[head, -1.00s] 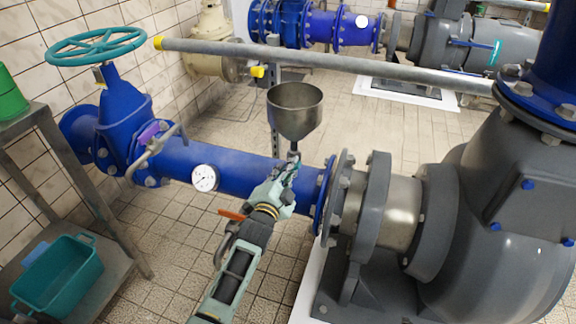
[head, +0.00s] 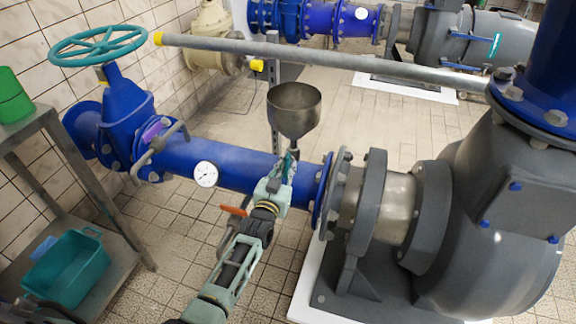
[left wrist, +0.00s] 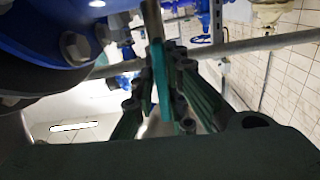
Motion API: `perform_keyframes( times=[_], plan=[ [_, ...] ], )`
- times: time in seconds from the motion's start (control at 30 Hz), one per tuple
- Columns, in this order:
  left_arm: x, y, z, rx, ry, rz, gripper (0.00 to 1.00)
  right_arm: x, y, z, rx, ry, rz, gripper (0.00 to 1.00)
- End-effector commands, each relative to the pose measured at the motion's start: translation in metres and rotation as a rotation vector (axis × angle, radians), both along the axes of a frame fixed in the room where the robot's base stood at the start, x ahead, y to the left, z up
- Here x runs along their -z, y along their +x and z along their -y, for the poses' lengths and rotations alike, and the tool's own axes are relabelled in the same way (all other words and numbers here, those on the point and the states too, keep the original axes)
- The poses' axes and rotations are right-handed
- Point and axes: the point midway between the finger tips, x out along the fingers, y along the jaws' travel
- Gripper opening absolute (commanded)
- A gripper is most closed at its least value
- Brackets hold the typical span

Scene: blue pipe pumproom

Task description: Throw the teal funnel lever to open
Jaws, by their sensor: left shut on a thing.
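The grey metal funnel (head: 294,112) stands above the blue pipe (head: 240,170), beside the flanged joint to the pump. Its teal lever (head: 288,165) shows as a small strip just below the funnel, partly hidden by my gripper. My left gripper (head: 284,172) reaches up from the bottom and is shut on the lever. In the left wrist view the teal lever (left wrist: 161,85) stands roughly upright between the two dark fingers. The exact angle of the lever against its valve cannot be told. My right gripper is not in view.
A grey rail (head: 330,61) with a yellow end runs behind the funnel. The grey pump (head: 490,220) fills the right. A pressure gauge (head: 205,174) and a teal handwheel (head: 98,45) are to the left. A shelf holds a teal bin (head: 68,268). An orange handle (head: 233,210) is beside my arm.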

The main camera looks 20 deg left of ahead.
Motion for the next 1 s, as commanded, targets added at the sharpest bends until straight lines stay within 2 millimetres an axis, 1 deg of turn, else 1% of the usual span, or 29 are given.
perform_keyframes(
  times=[0.03, 0.3, 0.77, 0.8, 0.93, 1.0],
  plan=[
    [-0.0063, 0.0021, -0.0061, -0.008, -0.021, 0.011, 0.0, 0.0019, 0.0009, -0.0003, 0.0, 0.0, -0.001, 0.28],
    [-0.0054, 0.0021, -0.0071, -0.009, -0.096, 0.008, 0.0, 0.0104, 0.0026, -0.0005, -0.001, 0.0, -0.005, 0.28],
    [-0.0048, 0.0019, -0.0071, -0.009, -0.11, 0.007, 0.0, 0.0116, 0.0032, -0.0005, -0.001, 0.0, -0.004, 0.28],
    [-0.0048, 0.0019, -0.0071, -0.009, -0.11, 0.007, 0.15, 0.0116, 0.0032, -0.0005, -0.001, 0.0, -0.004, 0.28],
    [-0.0042, 0.0016, -0.0062, -0.008, -0.109, 0.006, 0.27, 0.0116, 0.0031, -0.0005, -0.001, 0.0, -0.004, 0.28],
    [-0.0035, 0.0014, -0.0053, -0.007, -0.108, 0.004, 0.28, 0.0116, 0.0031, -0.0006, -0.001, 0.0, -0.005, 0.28]
  ],
)
